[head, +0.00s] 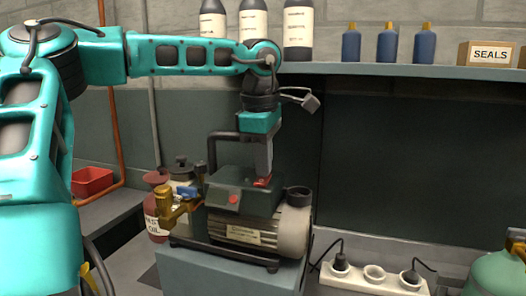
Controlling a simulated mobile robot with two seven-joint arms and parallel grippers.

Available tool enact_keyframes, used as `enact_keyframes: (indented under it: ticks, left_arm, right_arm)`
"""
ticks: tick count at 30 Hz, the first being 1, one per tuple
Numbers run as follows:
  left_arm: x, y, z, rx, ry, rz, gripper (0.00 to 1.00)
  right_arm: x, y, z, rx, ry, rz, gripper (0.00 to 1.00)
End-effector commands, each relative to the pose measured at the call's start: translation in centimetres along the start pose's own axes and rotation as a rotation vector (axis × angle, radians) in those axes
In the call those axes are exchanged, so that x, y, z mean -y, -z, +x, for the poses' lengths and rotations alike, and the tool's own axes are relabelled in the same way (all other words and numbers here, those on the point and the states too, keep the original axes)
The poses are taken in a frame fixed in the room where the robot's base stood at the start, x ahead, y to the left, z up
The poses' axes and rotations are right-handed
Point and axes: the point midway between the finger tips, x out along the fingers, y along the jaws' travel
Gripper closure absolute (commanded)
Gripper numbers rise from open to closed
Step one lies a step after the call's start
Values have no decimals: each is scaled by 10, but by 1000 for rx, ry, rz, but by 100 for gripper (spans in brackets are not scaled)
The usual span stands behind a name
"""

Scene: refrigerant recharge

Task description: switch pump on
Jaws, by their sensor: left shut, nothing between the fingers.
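The pump (285,228) is a dark green and beige machine with a black handle, standing on a grey stand in the middle of the head view. A small red switch (262,182) sits on its dark top housing. A round red button (233,199) is on the housing's front face. My left gripper (263,176) comes down from above, shut and empty, with its tips at the red switch. They look to touch it, but they partly hide it, and I cannot tell its position. My right gripper is not in view.
Brass fittings with a blue valve handle (187,192) are on the pump's left side, beside a red bottle (156,226). A power strip (372,278) with plugs lies at lower right, near a green cylinder (496,274). A shelf (420,70) with bottles runs behind.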

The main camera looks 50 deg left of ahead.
Motion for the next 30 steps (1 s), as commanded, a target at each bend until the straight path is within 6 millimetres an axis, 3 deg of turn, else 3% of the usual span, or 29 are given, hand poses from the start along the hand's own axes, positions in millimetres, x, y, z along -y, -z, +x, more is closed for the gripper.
enact_keyframes:
  ticks: [20, 30]
  left_arm:
    - [3, 0, 9, -1, 6, 1, 100]
    - [18, 0, 8, -1, 16, 2, 100]
  right_arm:
    - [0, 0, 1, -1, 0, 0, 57]
    - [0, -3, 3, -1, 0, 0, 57]
